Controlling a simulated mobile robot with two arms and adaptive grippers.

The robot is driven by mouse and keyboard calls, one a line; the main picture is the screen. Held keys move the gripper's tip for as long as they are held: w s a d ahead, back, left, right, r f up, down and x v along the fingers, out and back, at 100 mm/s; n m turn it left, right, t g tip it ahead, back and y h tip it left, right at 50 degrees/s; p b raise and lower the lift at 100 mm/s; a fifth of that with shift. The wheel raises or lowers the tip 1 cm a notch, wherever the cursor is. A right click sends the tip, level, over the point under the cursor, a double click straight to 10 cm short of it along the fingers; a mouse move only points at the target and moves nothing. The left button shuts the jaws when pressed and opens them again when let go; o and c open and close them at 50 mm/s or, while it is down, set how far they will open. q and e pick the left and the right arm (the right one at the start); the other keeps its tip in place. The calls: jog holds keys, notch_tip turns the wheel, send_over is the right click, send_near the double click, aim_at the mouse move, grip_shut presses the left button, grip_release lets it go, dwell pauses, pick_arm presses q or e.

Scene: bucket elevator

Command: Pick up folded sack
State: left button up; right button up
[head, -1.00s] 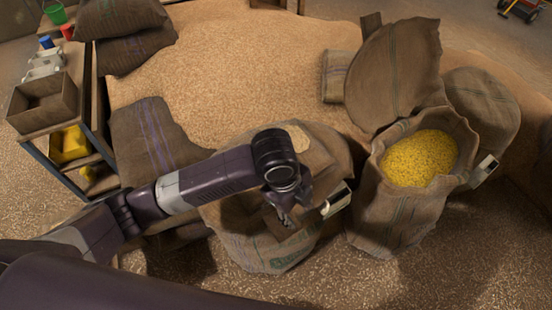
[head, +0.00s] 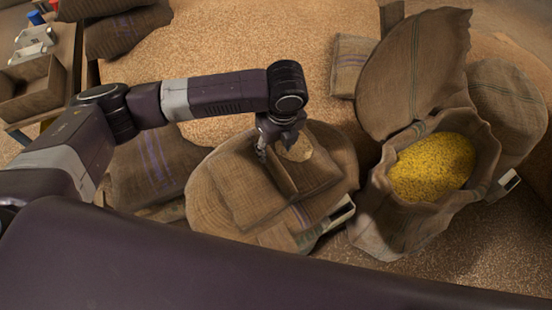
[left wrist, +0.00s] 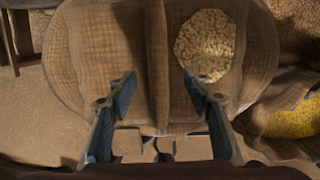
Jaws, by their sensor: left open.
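A brown woven sack (head: 230,205) lies in the middle of the head view, its top wide and flattened. A raised fold (head: 281,176) of cloth stands along that top, beside a round patch of pale grain (head: 297,149). I cannot tell whether this fold is a separate folded sack. My left gripper (head: 277,148) is over the sack's far part, pointing down. In the left wrist view its fingers (left wrist: 160,88) are apart and empty, with the fold (left wrist: 157,60) running between them and the grain to the right. Contact cannot be told. My right gripper is not in view.
An open sack of yellow grain (head: 432,167) stands at the right, with more sacks (head: 507,105) behind it. A small flat sack (head: 349,65) lies on the large grain heap (head: 240,50). A wooden box (head: 33,88) sits on a shelf at the left.

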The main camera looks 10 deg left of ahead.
aim_at(274, 161)
pick_arm(q)
jog(key=f, duration=0.3)
jog(key=shift+s+a+f+p, duration=0.1)
jog(key=shift+s+p, duration=0.2)
jog(key=shift+s, duration=0.1)
jog(key=shift+w+f, duration=0.2)
jog(key=shift+f, duration=1)
jog(key=shift+w+a+f, duration=0.1)
jog(key=shift+f, duration=0.2)
jog(key=c, duration=1)
grip_shut()
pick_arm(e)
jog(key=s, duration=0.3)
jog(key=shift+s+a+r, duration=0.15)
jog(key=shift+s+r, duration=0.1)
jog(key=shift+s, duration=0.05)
pick_arm(q)
jog(key=shift+r, duration=0.1)
